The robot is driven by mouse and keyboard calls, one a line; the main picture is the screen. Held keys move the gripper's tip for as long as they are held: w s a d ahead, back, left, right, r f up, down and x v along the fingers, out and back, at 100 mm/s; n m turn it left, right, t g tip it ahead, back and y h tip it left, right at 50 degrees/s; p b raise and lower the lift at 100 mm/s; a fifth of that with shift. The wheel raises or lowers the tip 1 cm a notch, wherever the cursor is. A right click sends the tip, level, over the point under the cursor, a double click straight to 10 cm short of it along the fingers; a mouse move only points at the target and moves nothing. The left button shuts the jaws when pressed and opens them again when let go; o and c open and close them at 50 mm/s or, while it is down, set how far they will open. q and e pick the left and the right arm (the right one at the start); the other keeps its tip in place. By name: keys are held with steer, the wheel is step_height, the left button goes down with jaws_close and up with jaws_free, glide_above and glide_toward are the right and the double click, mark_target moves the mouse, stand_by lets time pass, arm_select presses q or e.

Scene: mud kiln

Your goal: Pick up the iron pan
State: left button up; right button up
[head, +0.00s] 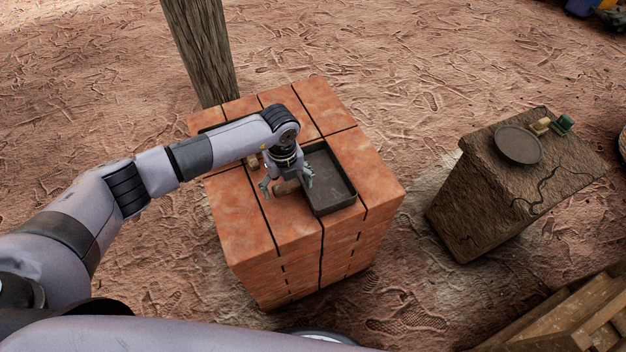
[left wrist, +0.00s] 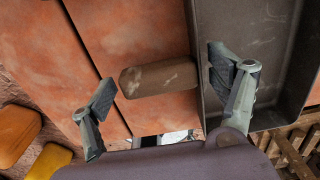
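The iron pan (head: 330,192) is a dark rectangular tray with a brown handle (head: 287,187) on its left side. It lies on a red brick block (head: 285,232). In the left wrist view the pan (left wrist: 262,45) fills the right and the handle (left wrist: 158,78) points left. My left gripper (head: 287,180) is low over the handle, open and empty. In the left wrist view its fingers (left wrist: 161,75) are spread, one left of the handle's free end, the other overlapping the pan's near wall. Contact cannot be told. My right gripper is not in view.
A rough stone block (head: 480,190) stands to the right with a round dark plate (head: 519,145), a yellowish piece (head: 540,126) and a green cup (head: 563,123). A wooden post (head: 202,50) rises behind the bricks. Wooden boards (head: 575,318) lie at lower right. Bare ground separates the blocks.

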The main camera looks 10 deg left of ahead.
arm_select(q)
steer(key=shift+r, duration=0.1)
steer(key=c, duration=1.4)
steer(key=shift+w, duration=0.1)
step_height(320, 180, up, 20)
steer(key=b, duration=0.1)
steer(key=o, duration=1)
steer(key=c, duration=1.2)
steer(key=shift+r, duration=0.1)
steer(key=shift+c, duration=0.4)
steer(key=shift+r+p, duration=0.65)
steer(key=shift+r, duration=0.25)
steer(key=shift+c, duration=0.2)
